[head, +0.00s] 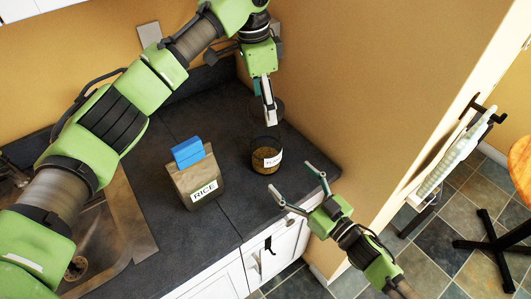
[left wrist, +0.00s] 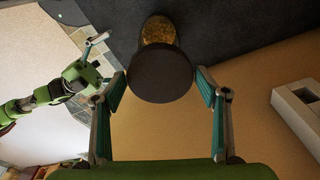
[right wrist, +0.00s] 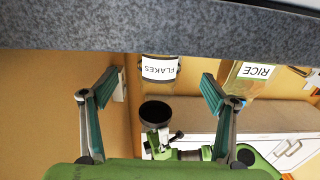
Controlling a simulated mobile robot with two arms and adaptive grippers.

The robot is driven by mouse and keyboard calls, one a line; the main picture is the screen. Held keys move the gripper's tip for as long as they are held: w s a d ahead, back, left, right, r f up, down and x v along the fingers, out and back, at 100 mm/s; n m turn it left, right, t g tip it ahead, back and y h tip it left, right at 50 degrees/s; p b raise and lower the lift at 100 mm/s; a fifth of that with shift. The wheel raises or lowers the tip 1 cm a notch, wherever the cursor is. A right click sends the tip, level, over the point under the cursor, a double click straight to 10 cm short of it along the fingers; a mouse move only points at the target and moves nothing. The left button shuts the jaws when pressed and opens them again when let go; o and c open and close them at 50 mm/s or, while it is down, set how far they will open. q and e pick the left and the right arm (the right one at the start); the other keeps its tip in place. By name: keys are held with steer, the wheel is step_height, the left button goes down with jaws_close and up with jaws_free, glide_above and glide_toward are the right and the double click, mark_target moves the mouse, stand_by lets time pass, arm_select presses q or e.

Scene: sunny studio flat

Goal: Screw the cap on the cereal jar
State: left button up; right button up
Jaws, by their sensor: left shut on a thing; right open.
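The cereal jar (head: 259,165) is clear, with brown flakes and a white FLAKES label, and stands upright and open on the dark counter. It also shows in the left wrist view (left wrist: 160,31) and the right wrist view (right wrist: 161,68). My left gripper (head: 268,101) points down above the jar, shut on the dark round cap (left wrist: 162,73). The cap also shows in the right wrist view (right wrist: 155,110), held above the jar's mouth and apart from it. My right gripper (head: 302,185) is open and empty, in front and to the right of the jar.
A rice bag (head: 198,180) with a blue clip (head: 187,152) stands left of the jar. The sink (head: 115,225) is further left. An ochre wall (head: 350,100) bounds the counter (head: 225,205) on the right. White cabinets (head: 215,282) are below.

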mark_target(266, 149)
steer(key=x, duration=0.8)
arm_select(q)
steer(key=shift+s, duration=0.1)
arm_select(e)
steer(key=shift+w+a, duration=0.15)
steer(key=shift+c, duration=0.5)
steer(key=c, duration=1.6)
arm_select(q)
steer(key=shift+f, duration=2.4)
steer(key=shift+f, duration=0.9)
steer(key=shift+f, duration=0.55)
